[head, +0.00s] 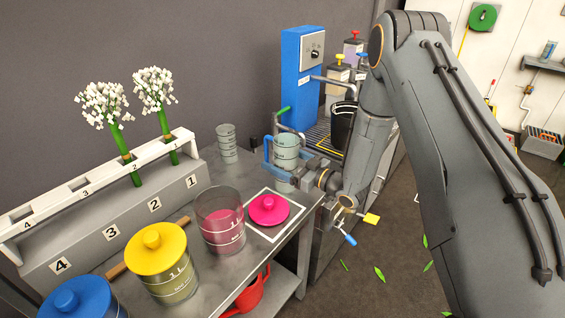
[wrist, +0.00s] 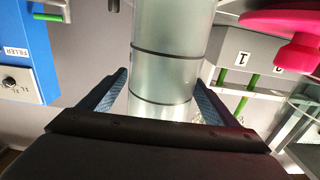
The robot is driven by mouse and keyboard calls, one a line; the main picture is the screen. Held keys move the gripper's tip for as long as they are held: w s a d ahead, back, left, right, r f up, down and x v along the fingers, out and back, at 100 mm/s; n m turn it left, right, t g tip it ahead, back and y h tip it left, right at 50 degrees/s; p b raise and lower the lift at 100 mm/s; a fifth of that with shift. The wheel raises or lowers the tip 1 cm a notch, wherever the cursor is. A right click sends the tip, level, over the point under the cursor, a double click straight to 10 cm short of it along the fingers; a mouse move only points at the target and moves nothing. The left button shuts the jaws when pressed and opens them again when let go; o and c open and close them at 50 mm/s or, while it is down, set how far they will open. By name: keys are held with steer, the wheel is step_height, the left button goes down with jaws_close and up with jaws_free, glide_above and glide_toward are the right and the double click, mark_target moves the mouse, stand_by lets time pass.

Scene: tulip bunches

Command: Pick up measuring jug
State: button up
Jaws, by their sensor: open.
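A clear, greenish measuring jug (head: 286,147) with dark level lines stands upright near the right end of the grey bench. My gripper (head: 284,163) is at it, with blue-padded fingers open on either side. In the wrist view the jug (wrist: 165,65) rises between the two open fingertips (wrist: 160,95), with gaps that look small. I cannot tell whether either finger touches it. The jug's lower part is partly hidden by my gripper in the head view. A similar clear graduated vessel (head: 227,143) stands further left, near the wall.
A container of pink liquid (head: 221,220) and a pink lid (head: 268,209) on a white-outlined square are nearby. Yellow-lidded (head: 157,250) and blue-lidded (head: 77,300) containers stand in front. A numbered rack (head: 135,215) holds white flowers. The blue filler (head: 302,75) stands behind.

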steer(key=shift+w+a+r+p, duration=0.2)
steer(key=shift+w+a, duration=0.2)
steer(key=shift+a, duration=0.1)
steer(key=shift+w+a+r+p, duration=0.2)
steer(key=shift+w+a, duration=0.15)
steer(key=shift+a, duration=0.15)
steer(key=shift+w+a+f, duration=0.15)
steer(key=shift+w+a, duration=0.2)
steer(key=shift+a, duration=0.05)
steer(key=c, duration=1.7)
steer(key=shift+c, duration=1.2)
